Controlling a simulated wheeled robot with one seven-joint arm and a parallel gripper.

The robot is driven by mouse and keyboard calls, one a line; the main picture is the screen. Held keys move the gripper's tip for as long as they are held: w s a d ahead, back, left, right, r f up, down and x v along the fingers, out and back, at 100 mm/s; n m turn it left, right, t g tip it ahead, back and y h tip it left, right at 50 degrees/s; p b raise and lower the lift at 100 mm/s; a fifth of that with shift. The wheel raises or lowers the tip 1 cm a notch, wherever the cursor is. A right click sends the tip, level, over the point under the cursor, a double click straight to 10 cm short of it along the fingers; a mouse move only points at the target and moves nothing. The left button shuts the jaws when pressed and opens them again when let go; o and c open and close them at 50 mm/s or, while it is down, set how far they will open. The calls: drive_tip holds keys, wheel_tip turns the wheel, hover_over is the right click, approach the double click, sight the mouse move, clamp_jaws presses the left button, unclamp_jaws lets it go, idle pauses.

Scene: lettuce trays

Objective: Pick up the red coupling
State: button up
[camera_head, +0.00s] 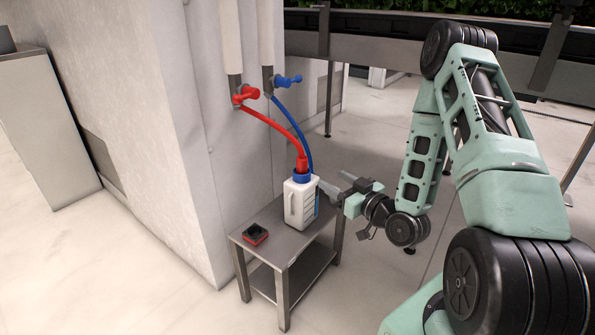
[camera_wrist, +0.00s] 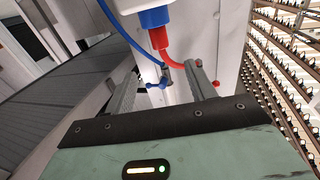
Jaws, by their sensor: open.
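The red coupling (camera_head: 302,163) sits on the blue cap (camera_head: 301,177) of a white jug (camera_head: 299,204), with the red hose (camera_head: 275,121) running up from it. The jug stands upright on a small metal table (camera_head: 282,247). My gripper (camera_head: 335,184) is open and empty, to the right of the jug and a little lower than the coupling. In the wrist view, the red coupling (camera_wrist: 158,38) and blue cap (camera_wrist: 154,17) show at the top centre, beyond the two fingertips of my gripper (camera_wrist: 166,72). The coupling is not between the fingers.
A red valve (camera_head: 244,94) and a blue valve (camera_head: 287,80) are on pipes at the wall. A blue hose (camera_head: 302,124) hangs close behind the red one. A black and red object (camera_head: 255,234) lies on the table's front left. The floor to the right is partly clear.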

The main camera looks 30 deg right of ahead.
sight(298, 158)
drive_tip(key=w+b, duration=0.1)
drive_tip(key=b, duration=0.2)
drive_tip(key=w+b, duration=0.1)
drive_tip(key=b, duration=0.2)
drive_tip(key=w+b, duration=0.1)
drive_tip(key=b, duration=0.2)
drive_tip(key=shift+w+a+f, duration=0.15)
drive_tip(key=shift+w+f, duration=0.1)
drive_tip(key=shift+w, duration=0.05)
drive_tip(key=w+b, duration=0.1)
drive_tip(key=w, duration=0.1)
drive_tip(key=w+b, duration=0.1)
drive_tip(key=w, duration=0.1)
drive_tip(key=w+b, duration=0.1)
drive_tip(key=w, duration=0.2)
drive_tip(key=shift+w+a+r, duration=0.1)
drive_tip(key=shift+a+r, duration=0.15)
drive_tip(key=shift+a, duration=0.1)
drive_tip(key=w+b, duration=0.1)
drive_tip(key=w, duration=0.1)
drive_tip(key=w+b, duration=0.1)
drive_tip(key=w, duration=0.1)
drive_tip(key=shift+w+a+f+b, duration=0.15)
drive_tip(key=shift+w+f+b, duration=0.05)
drive_tip(key=shift+w+b, duration=0.2)
drive_tip(key=shift+w+r, duration=0.15)
drive_tip(key=shift+w, duration=0.15)
drive_tip(key=shift+c, duration=0.3)
drive_tip(key=c, duration=1.1)
